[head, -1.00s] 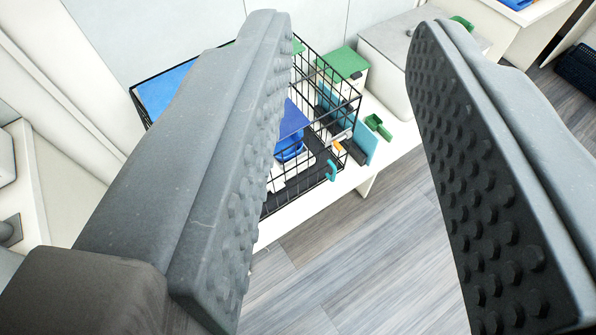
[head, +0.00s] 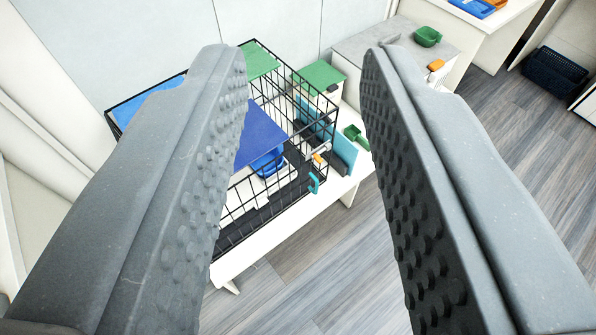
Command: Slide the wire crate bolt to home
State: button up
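The black wire crate (head: 288,205) stands on a white bench, partly hidden behind my left finger. At its right front corner is a small bolt with an orange part (head: 318,158) and a pale grey piece beside it. A teal hook-shaped piece (head: 314,183) sits just below. Whether the bolt is slid in or out is too small to tell. My gripper (head: 305,60) is open and empty, its two studded grey fingers wide apart in the foreground. The bolt shows between the fingers, well beyond them and not touched.
The white bench (head: 290,243) carries the crate. A blue panel (head: 262,135) and a blue bowl (head: 268,163) show within the crate outline. A teal panel (head: 343,150) and green scoop (head: 356,136) lie to its right. Grey floor (head: 345,265) in front is clear.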

aim_at(315, 155)
jog(key=k, duration=1.15)
jog(key=z, duration=0.4)
jog(key=i, duration=1.7)
jog(key=u, duration=0.5)
